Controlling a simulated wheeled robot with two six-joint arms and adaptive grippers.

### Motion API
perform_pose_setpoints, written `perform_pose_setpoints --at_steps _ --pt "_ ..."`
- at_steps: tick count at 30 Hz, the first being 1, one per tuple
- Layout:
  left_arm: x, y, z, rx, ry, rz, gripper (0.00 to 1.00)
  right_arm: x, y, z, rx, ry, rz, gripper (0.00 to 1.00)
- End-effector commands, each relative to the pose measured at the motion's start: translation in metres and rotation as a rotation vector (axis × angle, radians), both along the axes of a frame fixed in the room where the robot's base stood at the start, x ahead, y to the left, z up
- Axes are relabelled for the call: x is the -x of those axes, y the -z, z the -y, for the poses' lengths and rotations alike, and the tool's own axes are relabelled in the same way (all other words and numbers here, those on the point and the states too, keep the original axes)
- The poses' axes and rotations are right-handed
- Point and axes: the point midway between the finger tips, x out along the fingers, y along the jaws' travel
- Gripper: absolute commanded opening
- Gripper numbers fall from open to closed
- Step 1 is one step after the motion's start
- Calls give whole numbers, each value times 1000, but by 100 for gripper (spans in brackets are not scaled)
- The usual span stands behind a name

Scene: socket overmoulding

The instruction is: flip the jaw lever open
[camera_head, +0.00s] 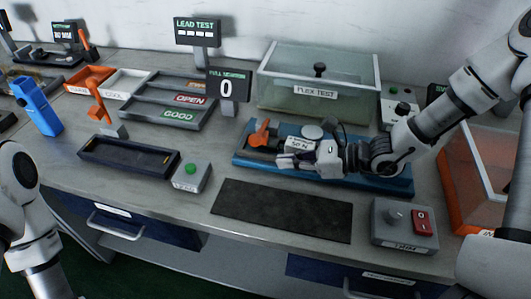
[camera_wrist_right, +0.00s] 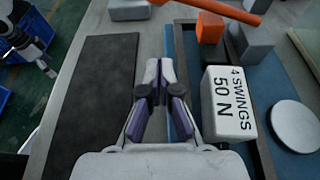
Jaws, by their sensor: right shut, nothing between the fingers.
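An orange lever (camera_head: 262,131) stands at the left end of the blue base plate (camera_head: 375,179) in the head view. In the right wrist view, an orange bar (camera_wrist_right: 225,5) crosses the top edge, partly cut off, above an orange block (camera_wrist_right: 210,28). My right gripper (camera_head: 285,161) is over the front of the blue plate, to the right of and nearer than the lever, apart from it. It also shows in the right wrist view (camera_wrist_right: 160,68), its fingers together and empty.
A grey block marked 4 SWINGS 50 N (camera_wrist_right: 229,104) stands beside my right gripper, with a pale disc (camera_wrist_right: 296,126) beyond it. A dark mat (camera_head: 282,211) lies in front.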

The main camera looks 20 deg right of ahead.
Motion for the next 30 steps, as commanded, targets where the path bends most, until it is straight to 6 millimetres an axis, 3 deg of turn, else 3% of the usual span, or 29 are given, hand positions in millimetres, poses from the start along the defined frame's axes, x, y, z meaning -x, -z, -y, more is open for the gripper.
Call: perform_pose_setpoints --at_steps 9,11,15,30 --pt "0 9 0 0 0 0 92 -30 22 -47 6 -6 0 0" --pt "0 -1 0 0 0 0 92 -30 -1 -44 0 1 5 0" --pt "0 -7 0 0 0 1 92 -30 -18 -44 -1 1 4 0" --pt "0 -8 0 0 0 0 92 -30 -23 -44 -3 0 -2 0"
